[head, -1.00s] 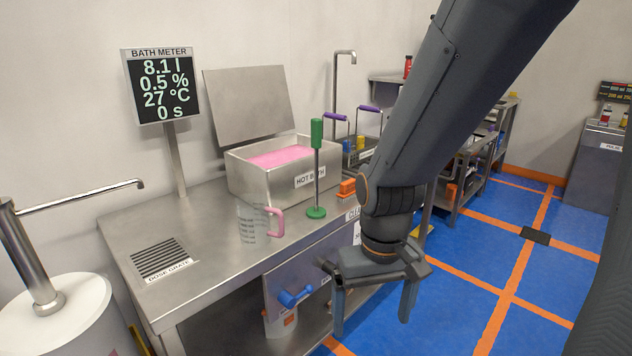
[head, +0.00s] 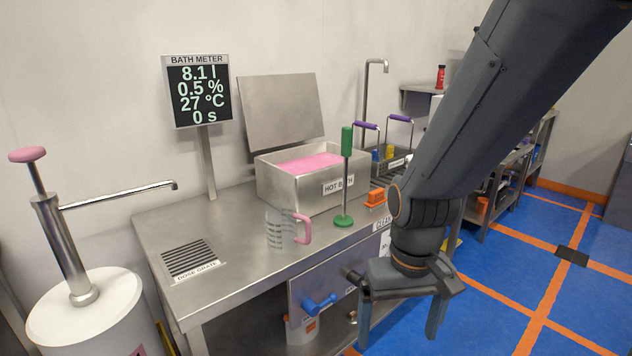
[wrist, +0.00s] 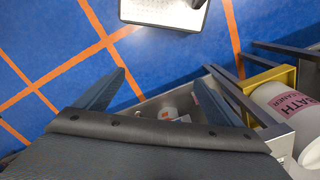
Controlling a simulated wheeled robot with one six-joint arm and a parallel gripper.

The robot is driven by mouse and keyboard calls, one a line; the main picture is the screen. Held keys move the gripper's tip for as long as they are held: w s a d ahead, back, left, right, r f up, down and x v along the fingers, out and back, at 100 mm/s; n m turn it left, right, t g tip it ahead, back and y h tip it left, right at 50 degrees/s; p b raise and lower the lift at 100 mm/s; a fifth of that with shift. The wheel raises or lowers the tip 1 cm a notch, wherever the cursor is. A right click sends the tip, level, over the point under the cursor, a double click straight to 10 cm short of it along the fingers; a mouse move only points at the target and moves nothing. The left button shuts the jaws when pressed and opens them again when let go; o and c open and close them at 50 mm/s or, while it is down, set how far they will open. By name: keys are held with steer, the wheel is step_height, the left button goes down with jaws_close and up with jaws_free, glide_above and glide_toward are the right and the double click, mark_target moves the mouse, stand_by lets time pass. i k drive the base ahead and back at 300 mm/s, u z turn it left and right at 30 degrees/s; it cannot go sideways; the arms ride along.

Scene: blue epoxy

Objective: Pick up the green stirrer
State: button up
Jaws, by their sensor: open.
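The green stirrer (head: 346,178) stands upright on the steel bench, with a green handle on top, a thin dark rod and a round green foot. It is in front of the hot bath (head: 300,188) and right of the measuring jug. My gripper (head: 398,338) hangs in front of the bench's front edge, lower than the bench top and to the right of the stirrer, apart from it. Its fingers are spread and empty, pointing down. In the wrist view my gripper (wrist: 165,85) is over the floor beside the bench; the stirrer does not show there.
A clear jug with a pink handle (head: 303,228) stands left of the stirrer. An orange object (head: 376,198) lies to its right. A bath meter (head: 198,90) rises behind the bench. A white pump container (head: 85,310) stands at left. Blue floor (head: 500,290) is open at right.

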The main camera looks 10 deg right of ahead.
mark_target(344, 220)
steer(key=z, duration=1.6)
steer(key=i, duration=0.85)
steer(key=u, duration=2.65)
